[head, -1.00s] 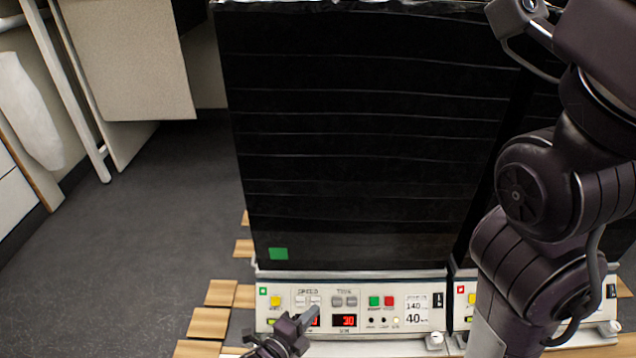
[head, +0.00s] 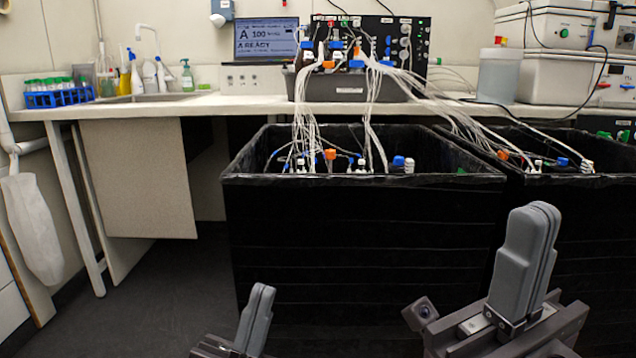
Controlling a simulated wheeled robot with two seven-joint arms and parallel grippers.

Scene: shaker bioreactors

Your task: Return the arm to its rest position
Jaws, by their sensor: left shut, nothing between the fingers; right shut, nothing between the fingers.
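My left gripper (head: 257,318) shows at the bottom, left of centre, in front of the lower part of the left black bioreactor box (head: 360,235). Its grey fingers are together and point up, with nothing between them. My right gripper (head: 530,255) is larger in view at the lower right, in front of the black boxes. Its grey fingers are closed together, upright and empty. Both arms behind the grippers are mostly out of the picture.
A second black box (head: 580,240) stands to the right. Tubes run from both boxes to a control unit (head: 385,45) on the bench (head: 190,104). A screen (head: 266,38) reads "A READY". A blue rack (head: 60,97) sits at left. The floor (head: 150,290) at lower left is clear.

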